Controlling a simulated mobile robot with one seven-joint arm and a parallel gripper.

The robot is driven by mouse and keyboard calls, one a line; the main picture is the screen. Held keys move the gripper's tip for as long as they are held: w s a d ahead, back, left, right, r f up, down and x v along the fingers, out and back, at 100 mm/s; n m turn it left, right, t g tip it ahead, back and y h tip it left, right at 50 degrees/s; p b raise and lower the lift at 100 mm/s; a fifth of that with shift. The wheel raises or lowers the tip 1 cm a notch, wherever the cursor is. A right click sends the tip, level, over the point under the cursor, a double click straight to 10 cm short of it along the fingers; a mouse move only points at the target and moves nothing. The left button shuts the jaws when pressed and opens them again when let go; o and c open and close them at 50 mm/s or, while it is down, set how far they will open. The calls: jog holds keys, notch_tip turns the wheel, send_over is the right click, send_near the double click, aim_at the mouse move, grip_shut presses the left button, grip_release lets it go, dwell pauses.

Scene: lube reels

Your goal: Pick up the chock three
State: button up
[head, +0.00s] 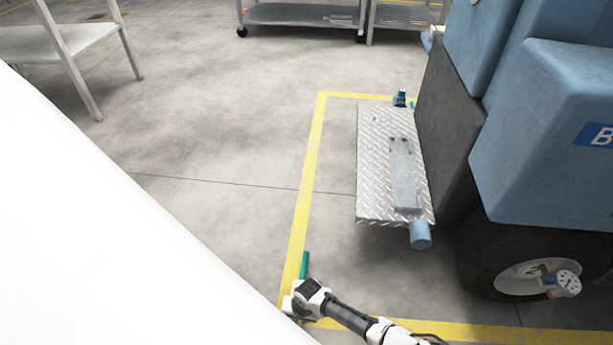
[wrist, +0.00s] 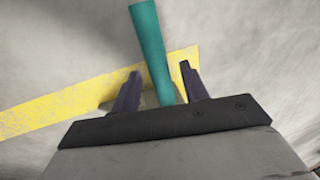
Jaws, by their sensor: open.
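A teal bar (wrist: 152,50), which seems to be the chock or its handle, stands between the two fingers of my gripper (wrist: 160,72) in the wrist view. The fingers are open, one on each side of it. The bar's lower end is hidden behind my gripper's dark edge. In the head view the teal bar (head: 305,265) rises by the yellow floor line, just beyond my gripper (head: 301,287), whose fingers are hard to make out there.
A blue vehicle (head: 545,130) with a diamond-plate step (head: 375,165) and a wheel (head: 480,265) stands at the right. Another small teal item (head: 402,95) lies beyond the step. A yellow line (head: 308,185) marks the floor. Carts (head: 300,14) stand at the back.

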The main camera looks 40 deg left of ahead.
notch_tip(320, 180, down, 2)
jog(key=shift+s+a+f, duration=0.1)
jog(key=shift+a, duration=0.05)
grip_shut()
dwell(0.3)
